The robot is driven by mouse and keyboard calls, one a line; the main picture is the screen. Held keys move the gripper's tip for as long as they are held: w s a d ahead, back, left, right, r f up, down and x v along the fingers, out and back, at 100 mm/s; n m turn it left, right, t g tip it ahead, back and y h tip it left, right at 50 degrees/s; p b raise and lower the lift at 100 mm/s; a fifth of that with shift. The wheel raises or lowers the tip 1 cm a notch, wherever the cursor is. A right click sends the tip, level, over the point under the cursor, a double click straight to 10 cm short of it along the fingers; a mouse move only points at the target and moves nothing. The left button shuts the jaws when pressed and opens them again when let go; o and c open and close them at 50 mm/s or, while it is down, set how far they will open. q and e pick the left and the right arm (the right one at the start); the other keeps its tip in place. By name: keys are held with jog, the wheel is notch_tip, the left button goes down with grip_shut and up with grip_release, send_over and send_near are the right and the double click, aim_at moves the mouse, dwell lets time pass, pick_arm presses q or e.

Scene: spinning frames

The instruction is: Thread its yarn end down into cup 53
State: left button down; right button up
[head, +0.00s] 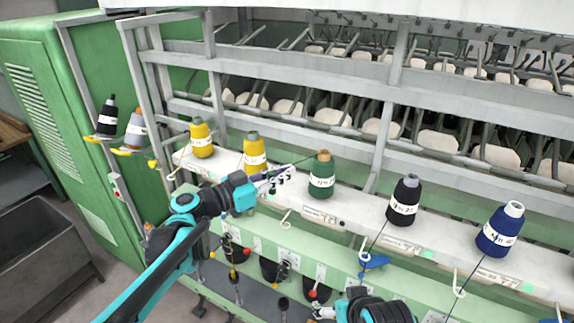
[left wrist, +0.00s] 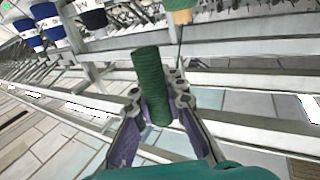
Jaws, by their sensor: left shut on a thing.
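My left gripper (head: 284,177) is in front of the shelf, between the second yellow bobbin and the green bobbin (head: 321,180). It is shut on a short, thick green yarn end (left wrist: 152,85), seen between its fingers in the left wrist view. A thin dark strand runs from the green bobbin's tan tip (left wrist: 178,16) to the gripper. My right gripper (head: 323,312) is at the bottom edge, partly cut off; its opening is unclear. Dark rounded openings (head: 269,270) sit in the lower front below the shelf. I cannot read a number 53, so I cannot tell which is cup 53.
The white shelf (head: 345,222) carries yellow bobbins (head: 255,158), a black bobbin (head: 404,203) and a blue bobbin (head: 499,233). White hooks (head: 286,220) stick out in front, and strands run down from the black and blue bobbins. Grey frame bars stand behind.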

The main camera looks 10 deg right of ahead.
pick_arm(q)
jog(key=s+a+f+b, duration=0.25)
jog(key=f+b, duration=0.45)
jog(key=f, duration=0.4)
jog(key=s+a+f+b, duration=0.25)
jog(key=f+b, duration=0.55)
jog(key=f, duration=0.4)
jog(key=w+f+b, duration=0.5)
jog(key=f+b, duration=0.4)
jog(key=w+d, duration=0.3)
jog(key=w+d+b, duration=0.1)
jog(key=w+d, duration=0.1)
jog(key=shift+f, duration=0.4)
jog(key=shift+s+a+f, duration=0.1)
jog(key=shift+s+a, duration=0.35)
jog(key=shift+s, duration=0.45)
jog(key=shift+s+a, duration=0.45)
jog(key=shift+s, duration=0.4)
jog(key=shift+s+a+f, duration=0.1)
jog(key=shift+s+a, duration=0.35)
jog(key=shift+s, duration=0.45)
jog(key=shift+b, duration=0.3)
